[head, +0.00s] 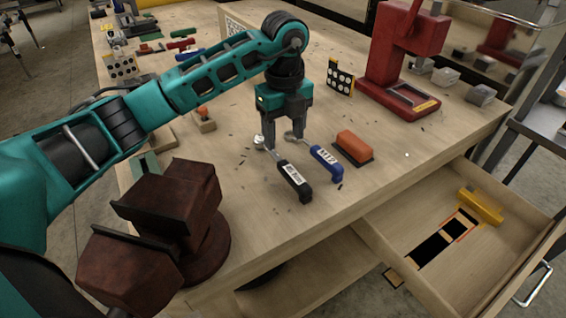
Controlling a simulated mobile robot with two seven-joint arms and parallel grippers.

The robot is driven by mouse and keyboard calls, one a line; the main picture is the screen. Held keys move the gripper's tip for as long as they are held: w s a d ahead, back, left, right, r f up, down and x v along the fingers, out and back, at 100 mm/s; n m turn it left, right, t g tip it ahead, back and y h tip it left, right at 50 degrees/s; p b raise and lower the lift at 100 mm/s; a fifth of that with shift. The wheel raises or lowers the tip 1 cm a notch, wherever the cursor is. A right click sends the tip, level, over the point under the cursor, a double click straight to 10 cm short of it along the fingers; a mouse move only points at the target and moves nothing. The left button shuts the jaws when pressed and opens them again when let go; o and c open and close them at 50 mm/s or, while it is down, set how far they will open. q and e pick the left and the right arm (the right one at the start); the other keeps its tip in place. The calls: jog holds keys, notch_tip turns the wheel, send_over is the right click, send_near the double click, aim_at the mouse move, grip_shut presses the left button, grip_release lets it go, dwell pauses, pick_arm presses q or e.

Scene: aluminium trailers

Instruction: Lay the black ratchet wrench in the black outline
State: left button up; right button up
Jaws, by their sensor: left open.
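The black ratchet wrench (294,181) lies on the wooden bench, its black handle with a white label toward the front and its metal head toward the back. A blue-handled ratchet wrench (328,164) marked M12 lies just right of it. My left gripper (284,142) points down, open, over the head ends of the two wrenches; its left finger is close to the black wrench's head. I cannot tell whether it touches. Black outline patches (431,250) show on the floor of the open drawer (490,267). My right gripper is not in view.
A yellow object (481,207) lies in the drawer beside the patches. An orange-topped block (354,147) sits right of the wrenches. A red press (398,84) stands behind. A rusty brown vise (172,205) stands at the bench's front left, below my left arm.

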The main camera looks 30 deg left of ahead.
aim_at(283, 161)
pick_arm(q)
notch_tip(283, 161, down, 8)
jog(key=shift+s+a+f, duration=0.1)
jog(key=shift+s+f, duration=0.05)
grip_shut()
dwell(0.8)
